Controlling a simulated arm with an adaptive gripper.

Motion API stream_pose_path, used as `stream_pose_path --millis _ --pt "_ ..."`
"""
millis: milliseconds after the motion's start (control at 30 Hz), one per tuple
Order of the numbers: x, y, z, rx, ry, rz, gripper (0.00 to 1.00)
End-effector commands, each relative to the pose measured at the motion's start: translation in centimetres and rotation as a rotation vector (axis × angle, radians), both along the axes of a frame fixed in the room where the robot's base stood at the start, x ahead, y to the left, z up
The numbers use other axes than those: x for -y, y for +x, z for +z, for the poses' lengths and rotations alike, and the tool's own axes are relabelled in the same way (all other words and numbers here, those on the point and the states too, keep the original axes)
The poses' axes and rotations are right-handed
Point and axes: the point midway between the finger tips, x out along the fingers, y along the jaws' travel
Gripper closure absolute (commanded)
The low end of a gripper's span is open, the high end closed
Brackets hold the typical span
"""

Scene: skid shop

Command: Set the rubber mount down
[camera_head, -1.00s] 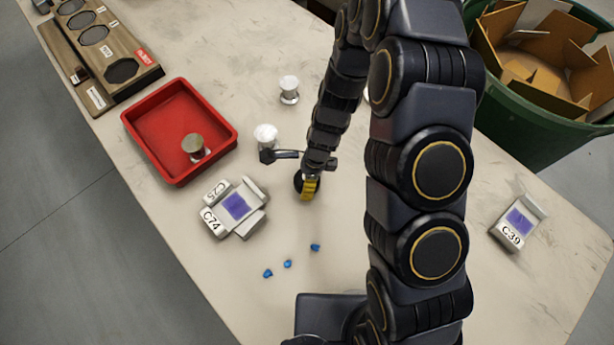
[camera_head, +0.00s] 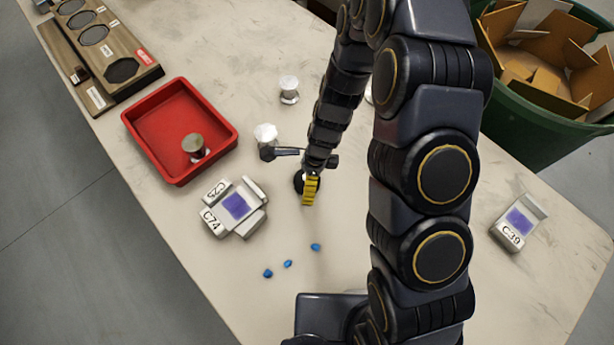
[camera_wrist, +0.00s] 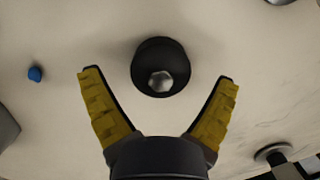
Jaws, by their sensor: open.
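The rubber mount is a black round piece with a metal hexagonal stud at its centre. It stands on the table in the wrist view (camera_wrist: 161,52), and its dark edge shows in the head view (camera_head: 298,181), partly hidden by my gripper. My gripper (camera_wrist: 157,78) is open, with its two yellow ribbed fingers spread to either side of the mount and a visible gap on each side. In the head view my gripper (camera_head: 311,190) is low over the table right beside the mount. Nothing is held between the fingers.
A red tray (camera_head: 223,112) holds a grey-topped cylinder (camera_head: 193,145). White-topped cylinders (camera_head: 289,88) (camera_head: 265,134) stand nearby. Labelled blocks (camera_head: 215,220) (camera_head: 511,232) and blue bits (camera_head: 288,263) lie around. A wooden rack (camera_head: 122,87) is at upper left, a green bin (camera_head: 540,130) right.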

Motion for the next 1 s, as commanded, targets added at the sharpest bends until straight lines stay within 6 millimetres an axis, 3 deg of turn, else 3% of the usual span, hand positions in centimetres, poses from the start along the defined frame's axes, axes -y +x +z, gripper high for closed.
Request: stream_pose_path --millis 500,1000 --pt "1.5 0.2 9.0 0.009 -0.001 0.000 0.10" --pt "1.9 -0.2 11.5 0.007 0.002 0.038 0.10"
